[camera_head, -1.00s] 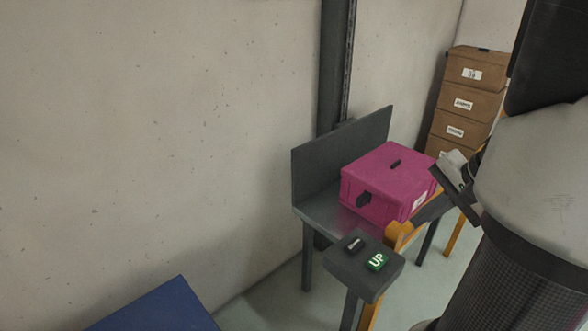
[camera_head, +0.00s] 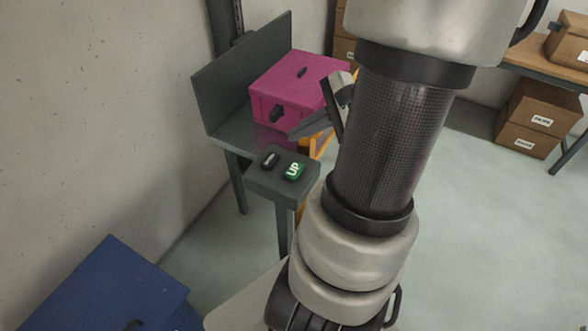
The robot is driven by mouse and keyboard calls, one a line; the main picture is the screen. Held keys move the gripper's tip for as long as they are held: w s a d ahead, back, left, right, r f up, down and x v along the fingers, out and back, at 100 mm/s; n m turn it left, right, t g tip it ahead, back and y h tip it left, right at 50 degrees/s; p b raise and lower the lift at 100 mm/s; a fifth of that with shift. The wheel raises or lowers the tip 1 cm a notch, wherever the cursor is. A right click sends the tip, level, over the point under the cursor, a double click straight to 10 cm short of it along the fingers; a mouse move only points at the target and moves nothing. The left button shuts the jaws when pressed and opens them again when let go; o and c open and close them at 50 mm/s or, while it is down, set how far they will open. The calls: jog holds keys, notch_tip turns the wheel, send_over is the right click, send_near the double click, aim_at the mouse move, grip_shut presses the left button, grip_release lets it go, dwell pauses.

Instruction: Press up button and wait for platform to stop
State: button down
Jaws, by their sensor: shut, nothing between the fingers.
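The green UP button (camera_head: 293,170) sits on the right of a grey button box (camera_head: 262,184) on a post. A black button (camera_head: 269,159) with unclear lettering is to its left. Behind the box, a grey lift platform (camera_head: 228,132) with a tall back plate carries a pink box (camera_head: 285,85). My gripper (camera_head: 310,126) is shut and empty, beyond the UP button and in front of the pink box's right part. It is apart from the button in the picture. My arm hides part of the gripper and the area to its right.
A dark vertical rail (camera_head: 226,25) runs up the wall behind the platform. A blue surface (camera_head: 105,285) is at the lower left. Brown cartons (camera_head: 538,115) stand at the right, beneath a table (camera_head: 540,65). Floor between is clear.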

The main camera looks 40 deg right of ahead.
aim_at(299, 170)
notch_tip(299, 170, down, 8)
jog(key=b, duration=0.6)
dwell(1.7)
jog(key=shift+f+b, duration=0.35)
jog(key=shift+f, duration=0.05)
